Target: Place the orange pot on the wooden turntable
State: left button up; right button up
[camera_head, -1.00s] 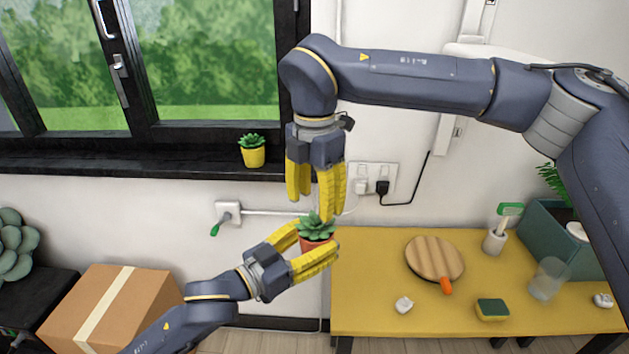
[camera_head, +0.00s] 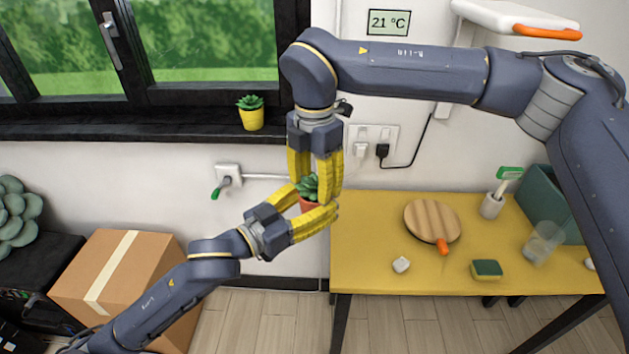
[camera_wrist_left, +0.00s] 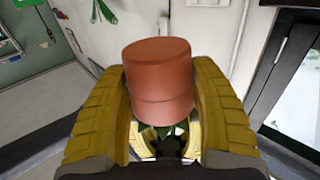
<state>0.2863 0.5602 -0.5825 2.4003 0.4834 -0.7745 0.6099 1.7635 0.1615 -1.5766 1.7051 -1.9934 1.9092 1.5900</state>
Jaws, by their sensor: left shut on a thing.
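The orange pot (camera_head: 309,205) holds a green succulent (camera_head: 308,186). My left gripper (camera_head: 318,202) is shut on the pot from the lower left, in the air left of the yellow table. In the left wrist view the pot (camera_wrist_left: 157,75) sits between both yellow fingers, its plant partly hidden. My right gripper (camera_head: 315,184) points down from above, its fingers at the succulent's leaves; whether they grip it is unclear. The wooden turntable (camera_head: 432,220) lies on the table to the right, its top bare, with an orange part at its front edge.
On the yellow table (camera_head: 370,270) are a white lump (camera_head: 401,264), a sponge (camera_head: 486,269), a clear cup (camera_head: 543,242), a brush holder (camera_head: 491,205) and a teal bin (camera_head: 556,205). A yellow potted plant (camera_head: 251,113) stands on the sill. A cardboard box (camera_head: 120,275) is lower left.

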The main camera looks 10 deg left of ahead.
grip_shut()
pick_arm(q)
jog(key=o, duration=1.5)
